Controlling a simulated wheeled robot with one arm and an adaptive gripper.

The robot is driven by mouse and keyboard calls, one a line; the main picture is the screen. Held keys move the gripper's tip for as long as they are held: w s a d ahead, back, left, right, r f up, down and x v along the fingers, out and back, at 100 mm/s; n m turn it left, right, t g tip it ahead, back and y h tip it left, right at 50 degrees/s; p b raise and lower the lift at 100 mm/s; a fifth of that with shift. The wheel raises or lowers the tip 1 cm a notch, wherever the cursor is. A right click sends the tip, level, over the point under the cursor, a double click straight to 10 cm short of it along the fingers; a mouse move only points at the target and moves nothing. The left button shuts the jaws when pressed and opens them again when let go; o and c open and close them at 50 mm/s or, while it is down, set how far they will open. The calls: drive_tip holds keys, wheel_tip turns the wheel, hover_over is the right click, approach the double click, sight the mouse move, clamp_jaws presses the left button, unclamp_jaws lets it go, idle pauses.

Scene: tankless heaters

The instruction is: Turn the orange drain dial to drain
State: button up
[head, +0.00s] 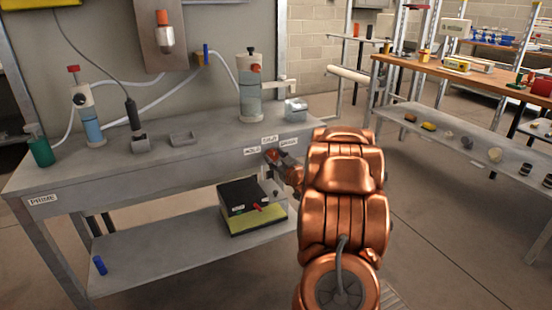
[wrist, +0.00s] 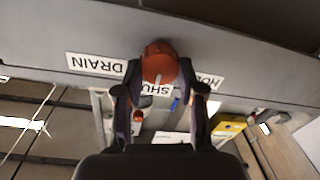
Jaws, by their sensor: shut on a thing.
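The orange drain dial (wrist: 159,62) is on the front edge of the grey bench. It shows upside down in the wrist view, between the labels DRAIN (wrist: 96,64) on the left and HOLD (wrist: 210,80) on the right. The SHUT label (wrist: 157,90) is partly covered by the dial. A pale mark on the dial appears to point toward SHUT. My gripper (wrist: 160,72) is shut on the dial, one finger on each side. In the head view my gripper (head: 271,157) is at the bench's front edge, where my arm and fingers mostly hide the dial.
The bench (head: 180,165) carries several bottles and fittings. A black and yellow box (head: 250,205) sits on its lower shelf, just under my gripper. A blue cylinder (head: 100,265) lies on that shelf. A wooden-topped table (head: 440,68) stands at the right; the floor between is clear.

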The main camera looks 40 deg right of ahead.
drive_tip(key=shift+r+p, duration=0.1)
drive_tip(key=shift+p, duration=0.3)
drive_tip(key=m+p, duration=0.2)
drive_tip(key=shift+r+p, duration=0.25)
drive_tip(key=shift+p, duration=0.1)
drive_tip(key=m+p, duration=0.2)
drive_tip(key=p, duration=0.1)
drive_tip(key=shift+d+m+p, duration=0.15)
drive_tip(key=shift+m+p, duration=0.15)
drive_tip(key=m+p, duration=0.3)
drive_tip(key=shift+f+m+p, duration=0.1)
drive_tip(key=shift+m+p, duration=0.2)
drive_tip(key=shift+s+d+f+m+h+p, duration=0.1)
drive_tip(key=shift+m+h+p, duration=0.1)
drive_tip(key=shift+m+p, duration=0.65)
drive_tip(key=shift+d+f+m+h+p, duration=0.15)
drive_tip(key=shift+m+p, duration=0.25)
drive_tip(key=shift+m, duration=0.75)
drive_tip(key=shift+a, duration=0.1)
drive_tip(key=o, duration=1.1)
drive_tip(key=shift+o, duration=0.2)
drive_tip(key=shift+f, duration=0.1)
